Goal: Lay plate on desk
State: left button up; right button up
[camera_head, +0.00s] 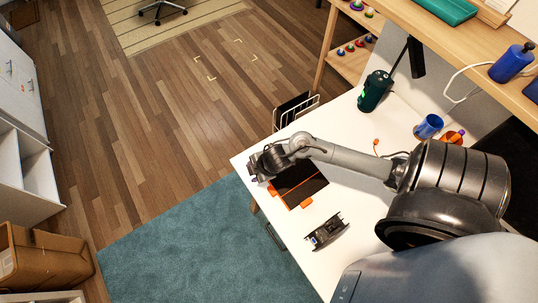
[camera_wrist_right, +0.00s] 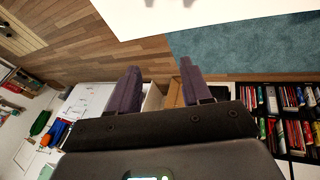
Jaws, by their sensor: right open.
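The plate (camera_head: 300,187) is a dark flat rectangle with orange edges and tabs. It appears to lie flat on the white desk (camera_head: 345,205) near its left edge in the head view. My right arm reaches across from the right, and part of it covers the plate's upper side. My right gripper (camera_head: 258,170) is just beyond the plate's upper-left corner, near the desk edge. In the right wrist view, the right gripper's two fingers (camera_wrist_right: 160,70) are spread with nothing between them. The plate is not seen in that view. My left gripper is not in view.
A small dark device (camera_head: 327,231) lies on the desk below the plate. A dark green bottle (camera_head: 374,91), a blue cup (camera_head: 429,126) and a wire rack (camera_head: 296,110) are toward the back. A wooden shelf (camera_head: 440,42) overhangs the desk. Bare desk lies around the plate.

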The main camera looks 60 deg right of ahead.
jog(key=s+a+r+m+g, duration=0.1)
jog(key=s+a+r+m, duration=0.7)
jog(key=s+a+r, duration=0.1)
jog(key=shift+s+r+m+g, duration=0.3)
jog(key=shift+s+r+m, duration=0.1)
jog(key=shift+s+r, duration=0.6)
notch_tip(320, 180, up, 20)
jog(key=p, duration=2)
jog(key=shift+f, duration=0.2)
jog(key=shift+d, duration=0.1)
